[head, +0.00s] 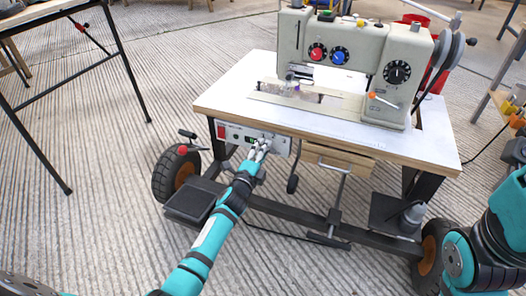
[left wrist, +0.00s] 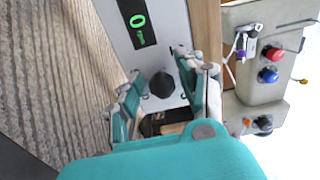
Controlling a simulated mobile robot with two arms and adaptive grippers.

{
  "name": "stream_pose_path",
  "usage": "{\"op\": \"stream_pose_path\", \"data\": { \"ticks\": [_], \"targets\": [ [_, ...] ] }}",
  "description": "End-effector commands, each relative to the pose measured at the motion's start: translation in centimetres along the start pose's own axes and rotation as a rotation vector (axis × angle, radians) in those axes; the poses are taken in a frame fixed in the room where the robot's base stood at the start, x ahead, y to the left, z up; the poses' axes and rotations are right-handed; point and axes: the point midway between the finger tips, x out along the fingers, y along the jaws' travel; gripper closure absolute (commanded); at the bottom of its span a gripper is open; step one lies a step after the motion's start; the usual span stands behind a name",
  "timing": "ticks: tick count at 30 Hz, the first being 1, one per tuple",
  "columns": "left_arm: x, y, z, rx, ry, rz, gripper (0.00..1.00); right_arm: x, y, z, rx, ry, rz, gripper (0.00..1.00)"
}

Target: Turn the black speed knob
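The black speed knob (left wrist: 162,85) sits on the grey control panel (left wrist: 138,52) in the left wrist view, below a green display (left wrist: 139,20) that reads 0. My left gripper (left wrist: 158,66) is open, with one finger on each side of the knob. Gaps show between the fingers and the knob. In the head view, my left gripper (head: 262,144) is at the panel (head: 232,134) on the table's front and hides the knob. My right arm shows at the right edge of the head view, but its gripper is not seen.
A sewing machine (head: 345,60) with red, blue and black dials stands on the white-topped table (head: 228,98). A wooden drawer (head: 340,162) is right of the panel. A red switch (head: 221,132) is at the panel's left. The wheeled frame stands on a ribbed floor (head: 110,220).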

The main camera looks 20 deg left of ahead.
Motion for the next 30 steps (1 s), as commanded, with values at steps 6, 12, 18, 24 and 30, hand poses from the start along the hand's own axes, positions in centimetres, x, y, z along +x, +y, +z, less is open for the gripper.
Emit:
{"op": "stream_pose_path", "data": {
  "ticks": [6,12,18,24,30],
  "targets": [
    [0.0,-0.1,-0.1,0.000,0.002,-0.001,0.53,0.2,0.0,-0.2,-0.001,0.008,-0.003,0.60],
    [-0.7,0.0,-0.1,0.002,0.002,-0.001,0.53,0.3,0.0,-0.2,-0.002,0.010,-0.004,0.60],
    [-4.3,0.1,-0.1,0.002,0.003,0.001,0.53,0.2,0.0,-0.2,-0.001,0.008,-0.003,0.60],
    [-8.6,0.1,-0.1,0.000,0.002,0.001,0.53,0.2,0.0,-0.1,-0.001,0.007,-0.002,0.60],
    [-11.3,0.1,0.0,0.000,0.001,0.000,0.53,0.2,0.0,-0.1,-0.001,0.006,-0.002,0.60]
  ]
}}
